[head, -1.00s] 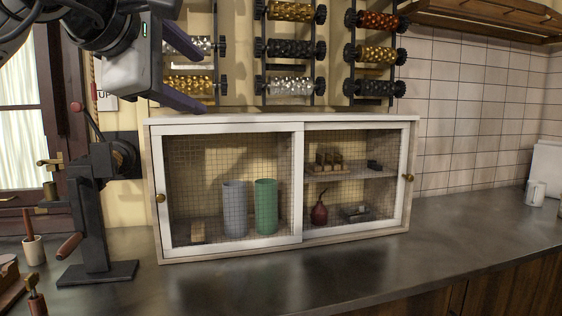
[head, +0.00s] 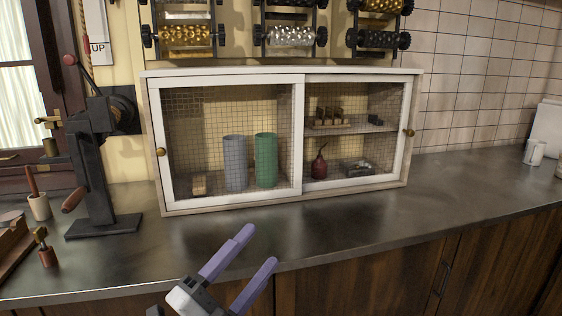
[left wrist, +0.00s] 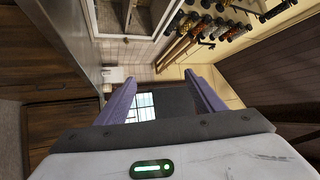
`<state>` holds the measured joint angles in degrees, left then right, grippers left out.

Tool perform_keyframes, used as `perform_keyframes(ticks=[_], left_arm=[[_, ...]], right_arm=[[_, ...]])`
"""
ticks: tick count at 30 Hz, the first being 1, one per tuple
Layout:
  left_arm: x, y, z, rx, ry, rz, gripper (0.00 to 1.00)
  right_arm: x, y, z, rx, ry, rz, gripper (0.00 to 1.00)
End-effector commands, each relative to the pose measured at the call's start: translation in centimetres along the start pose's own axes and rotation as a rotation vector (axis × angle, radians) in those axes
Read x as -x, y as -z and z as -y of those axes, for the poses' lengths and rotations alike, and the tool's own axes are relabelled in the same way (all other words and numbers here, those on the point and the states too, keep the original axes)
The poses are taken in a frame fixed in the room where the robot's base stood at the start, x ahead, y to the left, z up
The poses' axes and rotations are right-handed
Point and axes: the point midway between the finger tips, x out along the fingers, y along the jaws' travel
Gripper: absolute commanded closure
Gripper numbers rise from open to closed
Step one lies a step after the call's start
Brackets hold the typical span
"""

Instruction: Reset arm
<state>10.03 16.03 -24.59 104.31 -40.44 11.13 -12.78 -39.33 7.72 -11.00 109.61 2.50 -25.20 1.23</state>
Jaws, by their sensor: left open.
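My left gripper (head: 257,262) is low at the front of the head view, in front of the counter's edge. Its two purple fingers are spread apart with nothing between them. The fingers also show in the left wrist view (left wrist: 162,95), apart and empty. My right gripper does not show in either view.
A white-framed cabinet (head: 299,78) with mesh sliding doors stands on the dark counter (head: 350,225), holding a grey and a green cylinder. Patterned rollers (head: 291,36) hang on the wall above it. A black press (head: 97,170) stands at left. The counter's middle is clear.

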Motion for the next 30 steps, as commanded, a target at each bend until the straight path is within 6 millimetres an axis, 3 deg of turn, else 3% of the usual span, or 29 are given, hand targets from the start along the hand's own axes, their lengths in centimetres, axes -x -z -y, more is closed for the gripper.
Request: perform_keyframes(ticks=[1, 3, 8, 12, 15, 18, 21, 24, 30], left_arm=[[2.6, -1.8, -2.9, 0.143, -0.037, 0.111, 0.38], [6.2, -3.9, -6.4, 0.318, -0.078, 0.254, 0.38], [15.3, -6.3, -14.2, 0.662, -0.169, 0.566, 0.38], [24.1, -5.9, -20.3, 0.92, -0.242, 0.826, 0.38], [30.2, -4.5, -23.7, 1.075, -0.286, 0.997, 0.38], [35.0, -2.7, -25.9, 1.193, -0.319, 1.133, 0.38], [38.2, -1.1, -27.2, 1.272, -0.339, 1.226, 0.38], [39.9, -0.3, -27.8, 1.312, -0.35, 1.275, 0.38], [40.4, 0.0, -28.0, 1.326, -0.353, 1.291, 0.38]], right_arm=[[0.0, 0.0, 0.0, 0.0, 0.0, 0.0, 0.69], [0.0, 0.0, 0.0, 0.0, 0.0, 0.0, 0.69], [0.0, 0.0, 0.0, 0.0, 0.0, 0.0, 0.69], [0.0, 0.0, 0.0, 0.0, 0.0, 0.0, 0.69], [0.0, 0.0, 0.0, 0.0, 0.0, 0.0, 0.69], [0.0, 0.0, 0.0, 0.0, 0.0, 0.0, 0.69], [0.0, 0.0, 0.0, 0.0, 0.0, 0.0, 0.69], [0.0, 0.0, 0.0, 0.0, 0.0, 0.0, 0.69], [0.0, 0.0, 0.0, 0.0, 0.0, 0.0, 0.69]])
